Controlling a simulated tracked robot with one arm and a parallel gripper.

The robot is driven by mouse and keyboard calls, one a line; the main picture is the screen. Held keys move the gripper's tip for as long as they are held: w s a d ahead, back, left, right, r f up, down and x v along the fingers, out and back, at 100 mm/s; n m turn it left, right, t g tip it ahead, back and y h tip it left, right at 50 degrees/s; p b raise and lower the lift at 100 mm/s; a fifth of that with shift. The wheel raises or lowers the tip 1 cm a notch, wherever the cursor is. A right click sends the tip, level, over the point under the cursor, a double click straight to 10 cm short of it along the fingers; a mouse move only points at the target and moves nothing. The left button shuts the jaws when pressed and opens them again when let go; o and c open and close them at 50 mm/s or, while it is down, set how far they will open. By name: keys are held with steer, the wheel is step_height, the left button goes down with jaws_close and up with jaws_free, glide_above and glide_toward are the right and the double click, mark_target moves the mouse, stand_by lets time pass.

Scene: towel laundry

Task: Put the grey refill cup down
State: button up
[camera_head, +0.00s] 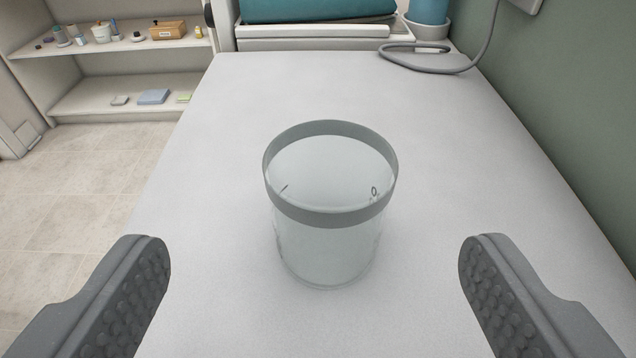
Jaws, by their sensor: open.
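The refill cup (328,245) is a clear, see-through cylinder with a grey band around its rim. It stands upright on the pale grey table (440,120), near the middle of the picture. My gripper (315,285) is open, with one dark ridged finger at the lower left and the other at the lower right. The cup stands between and slightly beyond the fingertips, with a clear gap on both sides. Neither finger touches it.
A teal folded item (315,10) lies on a white unit at the table's far end. A teal container (428,18) and a grey cable (430,68) are at the far right. A green wall (570,110) borders the right. Shelves (110,75) with small items stand at left.

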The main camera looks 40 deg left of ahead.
mark_target(331, 138)
steer(key=shift+x, duration=1.4)
steer(key=x, duration=0.3)
steer(key=shift+w+d+f, duration=0.1)
steer(key=shift+w+f, duration=0.15)
steer(key=shift+w, duration=0.25)
steer(key=shift+w+a+f, duration=0.15)
steer(key=shift+w+a, duration=0.2)
steer(key=shift+w, duration=0.1)
steer(key=c, duration=1.1)
steer(key=shift+d, duration=0.1)
